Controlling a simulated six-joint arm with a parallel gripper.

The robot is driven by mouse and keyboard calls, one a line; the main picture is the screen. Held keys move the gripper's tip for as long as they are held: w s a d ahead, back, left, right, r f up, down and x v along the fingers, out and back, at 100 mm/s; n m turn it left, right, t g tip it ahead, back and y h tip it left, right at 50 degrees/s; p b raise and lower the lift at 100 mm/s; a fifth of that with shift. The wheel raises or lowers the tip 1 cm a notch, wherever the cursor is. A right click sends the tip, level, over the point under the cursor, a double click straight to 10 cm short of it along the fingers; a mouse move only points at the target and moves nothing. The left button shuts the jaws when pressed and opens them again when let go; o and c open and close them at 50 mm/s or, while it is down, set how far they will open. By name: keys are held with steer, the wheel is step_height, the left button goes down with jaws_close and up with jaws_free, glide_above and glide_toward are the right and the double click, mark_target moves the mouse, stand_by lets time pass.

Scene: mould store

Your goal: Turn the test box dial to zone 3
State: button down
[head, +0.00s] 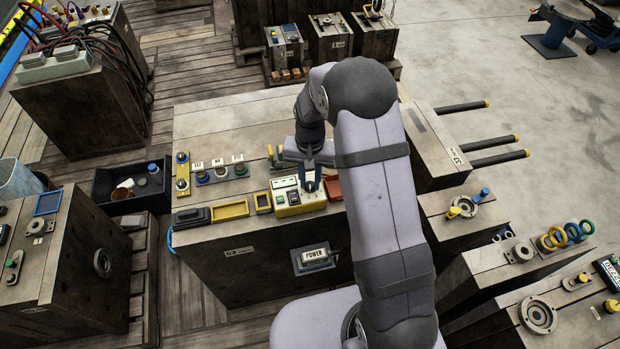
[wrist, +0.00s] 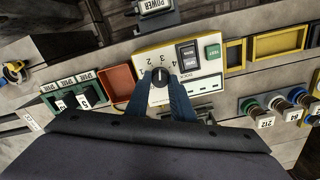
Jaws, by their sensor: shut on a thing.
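The test box (head: 294,211) is a yellow-edged box with a pale face near the front of the large mould block; its face (wrist: 205,83) also shows in the wrist view. Its black dial (wrist: 160,78) has printed numbers around its upper side in the wrist view. A small light mark shows on the dial, but I cannot tell surely which number it points to. My gripper (wrist: 160,88) has its blue fingers on either side of the dial and is shut on it. In the head view my gripper (head: 308,183) reaches down over the box, hiding the dial.
A red-brown tray (head: 333,188) stands right of the box, and yellow trays (head: 230,209) stand left. Dark buttons and a green button (wrist: 213,51) share the box face. A POWER switch (head: 314,255) is on the block's front side. Labelled fittings (head: 220,170) stand behind.

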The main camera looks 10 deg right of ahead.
mark_target(310, 184)
steer(key=shift+m, duration=0.6)
steer(key=c, duration=1.5)
jaws_free()
steer(key=shift+c, duration=0.2)
steer(key=shift+r+b, duration=0.75)
steer(key=shift+r, duration=2.95)
